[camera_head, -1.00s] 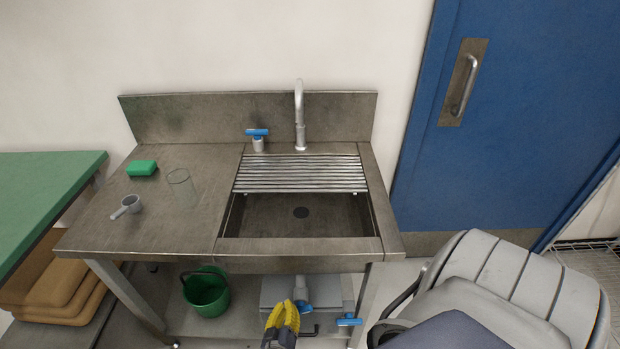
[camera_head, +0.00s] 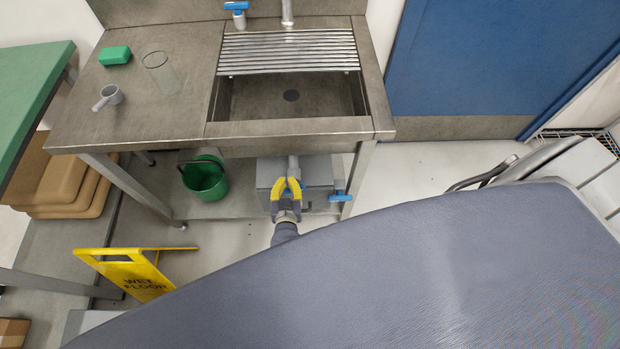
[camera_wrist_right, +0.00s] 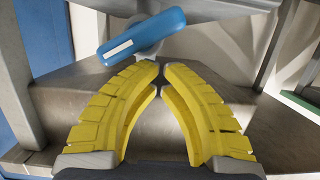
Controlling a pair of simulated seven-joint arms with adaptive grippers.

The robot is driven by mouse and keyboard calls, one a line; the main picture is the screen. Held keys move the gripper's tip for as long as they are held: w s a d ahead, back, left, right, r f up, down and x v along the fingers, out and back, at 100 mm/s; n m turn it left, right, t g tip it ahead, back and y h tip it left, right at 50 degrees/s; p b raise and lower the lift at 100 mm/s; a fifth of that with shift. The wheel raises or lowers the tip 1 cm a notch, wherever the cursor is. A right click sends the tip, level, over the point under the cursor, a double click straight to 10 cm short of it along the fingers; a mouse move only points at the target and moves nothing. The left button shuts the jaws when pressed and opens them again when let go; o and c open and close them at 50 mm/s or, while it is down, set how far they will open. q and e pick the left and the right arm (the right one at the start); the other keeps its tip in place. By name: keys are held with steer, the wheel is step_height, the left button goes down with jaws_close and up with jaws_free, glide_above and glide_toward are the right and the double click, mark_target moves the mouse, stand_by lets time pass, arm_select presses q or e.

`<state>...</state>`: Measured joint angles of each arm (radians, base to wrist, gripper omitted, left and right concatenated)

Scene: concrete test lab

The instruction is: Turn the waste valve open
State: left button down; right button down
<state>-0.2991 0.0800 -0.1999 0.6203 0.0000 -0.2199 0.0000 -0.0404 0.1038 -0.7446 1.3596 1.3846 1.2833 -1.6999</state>
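Under the sink (camera_head: 290,127), a pipe (camera_head: 293,165) comes down to a grey box. In the right wrist view a blue lever handle (camera_wrist_right: 142,35) with a white strip sits on a grey fitting, tilted up to the right. It lies just beyond my fingertips, up and to the left. My right gripper (camera_head: 288,183) has yellow fingers and is in front of the pipe. In the wrist view its fingertips (camera_wrist_right: 161,68) nearly meet, with nothing between them. A second blue handle (camera_head: 340,197) is right of the box. My left gripper is not in view.
The grey box (camera_head: 322,180) and a green bucket (camera_head: 205,180) stand on the lower shelf. Sink legs flank the space. A yellow wet floor sign (camera_head: 125,268) stands at front left. My own arm covers much of the lower right.

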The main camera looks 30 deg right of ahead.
mark_target(287, 190)
steer(key=r, duration=0.3)
steer(key=shift+s+a+r, duration=0.15)
steer(key=shift+a+r, duration=0.05)
steer(key=shift+r, duration=0.1)
steer(key=v, duration=1)
steer(key=w+a+t+y, duration=0.2)
steer(key=a+y, duration=0.2)
steer(key=a, duration=0.1)
step_height(287, 190, down, 10)
steer(key=s+a+n+y, duration=0.2)
steer(key=s+n+y, duration=0.1)
steer(key=n+y, duration=0.15)
steer(key=s+d+f+n+g, duration=0.1)
steer(key=s+d+f+g, duration=0.2)
steer(key=s+f, duration=0.3)
steer(key=s+d+f+n+g+y, duration=0.1)
steer(key=s+d+f+g, duration=0.2)
steer(key=f, duration=1.1)
steer(key=shift+s+f+g, duration=0.35)
steer(key=shift+s+g, duration=0.75)
steer(key=shift+s, duration=1.15)
steer(key=shift+n, duration=0.25)
